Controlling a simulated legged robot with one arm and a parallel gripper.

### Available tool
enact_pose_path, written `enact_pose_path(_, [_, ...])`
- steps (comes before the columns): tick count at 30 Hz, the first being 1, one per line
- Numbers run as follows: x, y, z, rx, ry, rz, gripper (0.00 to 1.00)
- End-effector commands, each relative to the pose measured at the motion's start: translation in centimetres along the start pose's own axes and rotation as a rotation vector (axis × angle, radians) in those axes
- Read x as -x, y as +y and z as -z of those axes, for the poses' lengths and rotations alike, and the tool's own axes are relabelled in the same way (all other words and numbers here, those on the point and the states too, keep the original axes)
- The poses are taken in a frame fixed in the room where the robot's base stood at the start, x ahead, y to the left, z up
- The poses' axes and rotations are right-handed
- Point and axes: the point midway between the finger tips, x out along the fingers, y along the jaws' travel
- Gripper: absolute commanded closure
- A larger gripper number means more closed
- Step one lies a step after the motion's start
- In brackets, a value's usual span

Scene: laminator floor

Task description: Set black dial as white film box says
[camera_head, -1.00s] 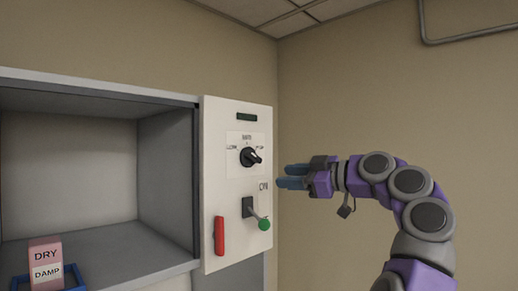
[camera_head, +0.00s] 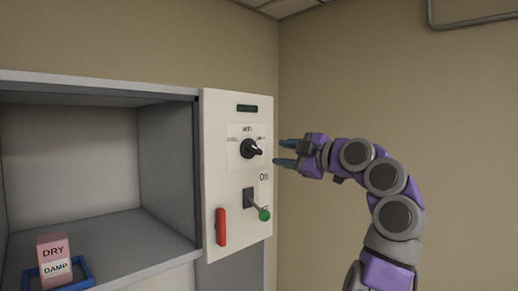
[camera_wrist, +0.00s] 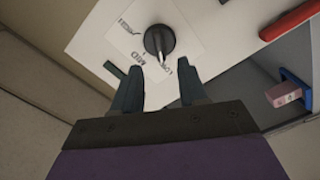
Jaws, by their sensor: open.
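The black dial (camera_head: 250,148) is on a white label on the white control panel (camera_head: 212,150). In the wrist view the dial (camera_wrist: 159,40) has a pale pointer line, and part of its label reads like "MED", with other marks too blurred to read surely. My gripper (camera_head: 284,153) is open and empty, just right of the dial in the head view. In the wrist view its fingers (camera_wrist: 160,88) point toward the dial, apart from it. A pink box (camera_head: 54,250) with a white label stands in a blue tray (camera_head: 88,280); it reads "DRY" and "DAMP". No white film box is clear.
A lever with a green knob (camera_head: 264,214) sits below the dial, beside the word "ON". A red handle (camera_head: 221,227) is at the panel's lower left. A dark green window (camera_head: 247,108) is above the dial. An open grey bay (camera_head: 165,160) lies left.

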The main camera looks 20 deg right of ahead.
Motion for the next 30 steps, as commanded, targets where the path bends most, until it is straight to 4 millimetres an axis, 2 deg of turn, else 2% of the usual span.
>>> enact_pose_path(9, [-6.1, 0.2, 0.1, -0.003, 0.001, -0.001, 0.57])
enact_pose_path(15, [-8.5, 0.2, 0.0, -0.001, 0.0, -0.002, 0.57])
enact_pose_path(21, [-9.4, 0.2, 0.1, 0.0, 0.001, -0.004, 0.57])
enact_pose_path(28, [-9.4, 0.2, 0.0, 0.0, 0.001, -0.004, 0.57])
enact_pose_path(30, [-9.4, 0.2, 0.0, -0.001, 0.001, -0.004, 0.63])
